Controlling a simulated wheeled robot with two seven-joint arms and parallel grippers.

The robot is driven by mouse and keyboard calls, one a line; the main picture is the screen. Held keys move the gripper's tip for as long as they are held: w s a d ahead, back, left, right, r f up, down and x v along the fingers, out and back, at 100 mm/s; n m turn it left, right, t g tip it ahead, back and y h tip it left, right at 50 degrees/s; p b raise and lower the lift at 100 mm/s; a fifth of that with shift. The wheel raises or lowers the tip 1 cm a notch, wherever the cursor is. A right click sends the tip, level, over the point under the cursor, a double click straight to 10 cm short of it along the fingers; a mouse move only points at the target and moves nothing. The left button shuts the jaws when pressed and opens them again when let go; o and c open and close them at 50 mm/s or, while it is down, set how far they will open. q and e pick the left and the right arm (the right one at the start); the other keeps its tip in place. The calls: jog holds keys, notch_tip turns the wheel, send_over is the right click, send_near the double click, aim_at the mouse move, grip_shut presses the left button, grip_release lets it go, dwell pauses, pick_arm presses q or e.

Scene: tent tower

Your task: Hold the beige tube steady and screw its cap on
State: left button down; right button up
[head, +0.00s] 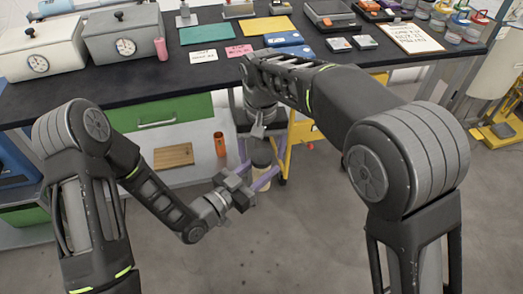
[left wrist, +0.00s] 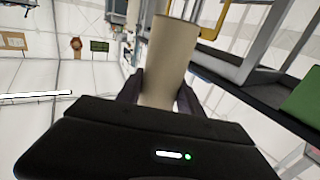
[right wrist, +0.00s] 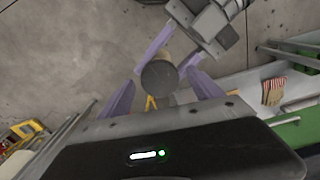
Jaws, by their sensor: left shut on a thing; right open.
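The beige tube (left wrist: 168,60) stands between the fingers of my left gripper (head: 262,178), which is shut on it. It also shows in the left wrist view, where the cap does not appear. A dark round cap (right wrist: 160,77) is seen from its flat end in the right wrist view. In the head view the cap (head: 262,153) is above the left fingers, in line with the tube; I cannot tell how far it is seated. My right gripper (right wrist: 163,84) points down, open, with one purple finger on each side of the cap. Part of the tube is hidden by the left fingers.
The black worktop (head: 110,95) is behind my grippers, with grey boxes, a pink cylinder (head: 160,48) and coloured mats. An orange cylinder (head: 220,145) and a wooden board (head: 173,155) are below it. A yellow cart (head: 300,133) is close behind on the right. The floor in front is clear.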

notch_tip(320, 180, up, 8)
jog(key=shift+f, duration=0.2)
dwell(0.3)
dwell(0.4)
